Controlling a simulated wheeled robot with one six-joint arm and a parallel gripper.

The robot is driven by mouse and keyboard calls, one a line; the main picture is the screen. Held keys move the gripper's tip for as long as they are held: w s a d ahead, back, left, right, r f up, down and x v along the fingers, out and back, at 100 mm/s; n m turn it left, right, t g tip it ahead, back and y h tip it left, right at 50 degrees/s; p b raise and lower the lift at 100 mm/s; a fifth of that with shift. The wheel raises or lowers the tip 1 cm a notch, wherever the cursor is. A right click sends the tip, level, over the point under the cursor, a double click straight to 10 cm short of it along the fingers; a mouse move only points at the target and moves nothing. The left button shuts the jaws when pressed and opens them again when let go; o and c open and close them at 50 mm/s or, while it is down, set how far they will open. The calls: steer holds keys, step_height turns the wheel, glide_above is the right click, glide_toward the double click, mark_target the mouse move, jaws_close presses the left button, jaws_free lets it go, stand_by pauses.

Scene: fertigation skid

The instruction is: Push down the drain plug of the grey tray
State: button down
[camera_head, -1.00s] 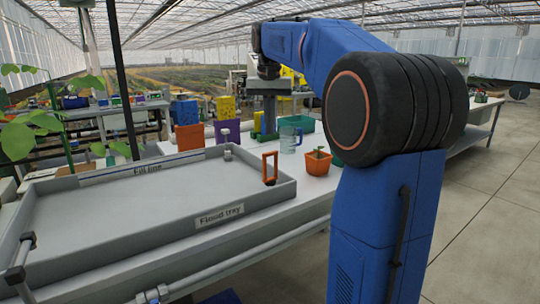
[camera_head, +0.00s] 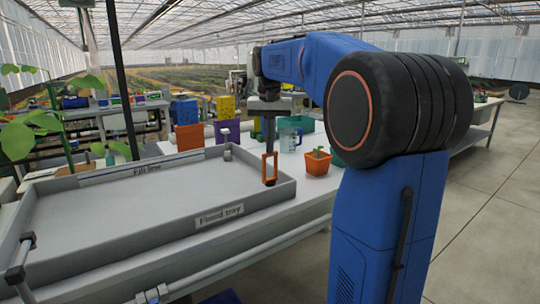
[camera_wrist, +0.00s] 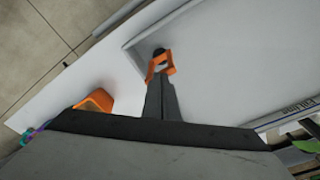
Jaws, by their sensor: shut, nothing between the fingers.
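The grey flood tray (camera_head: 220,219) sits on the bench with a label on its front wall. The drain plug's orange loop handle (camera_head: 269,167) stands upright in the tray's right corner. In the wrist view the orange handle (camera_wrist: 168,68) shows at the fingertips, with a dark round part beyond it. My gripper (camera_head: 269,148) points straight down, shut and empty, its tips close to the top of the handle. It also shows in the wrist view (camera_wrist: 158,80). I cannot tell whether the tips touch the handle.
An orange pot with a seedling (camera_head: 318,162) stands just right of the tray. A clear jug (camera_head: 288,139), a green bin (camera_head: 302,123) and a purple container (camera_head: 227,131) stand behind. A small grey fitting (camera_head: 227,153) rises at the tray's back wall. The tray floor is clear.

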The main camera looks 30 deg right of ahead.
mark_target(270, 155)
steer(key=shift+f, duration=1.5)
steer(key=shift+s+f, duration=0.2)
steer(key=shift+f, duration=0.65)
steer(key=shift+a, duration=0.15)
steer(key=shift+s+a+r, duration=0.25)
steer(key=shift+s+a, duration=0.15)
steer(key=shift+s, duration=0.1)
steer(key=shift+s+a+r, duration=0.25)
steer(key=shift+s+a, duration=0.15)
steer(key=shift+s, duration=0.1)
step_height(270, 155, up, 17)
steer(key=s+a, duration=0.1)
steer(key=shift+s+r, duration=0.15)
